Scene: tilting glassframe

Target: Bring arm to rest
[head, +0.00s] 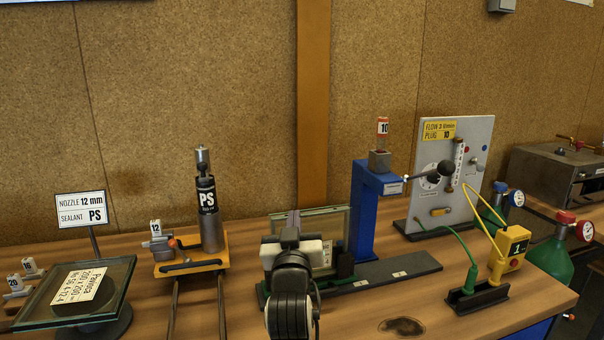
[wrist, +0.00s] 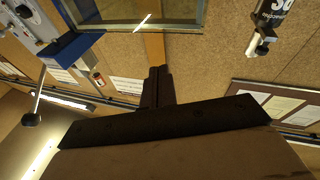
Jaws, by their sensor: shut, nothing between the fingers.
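My arm (head: 290,290) rises in the front middle of the bench in the head view, and its far end hides my fingertips there. In the wrist view my gripper (wrist: 158,72) shows as two dark fingers pressed together, with nothing between them. A framed glass pane (head: 339,222) stands upright just behind my arm in the head view, partly hidden by it. The edge of a glass frame (wrist: 138,27) also shows at the top of the wrist view, beyond my fingertips; I cannot tell whether they touch it.
A trolley (head: 190,265) on rails carries the PS sealant cartridge (head: 209,215) at left, beside a tilted glass plate (head: 75,290). A blue post (head: 363,215) stands close right of my arm. A flow panel (head: 455,165) and green gas cylinders (head: 551,262) are farther right.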

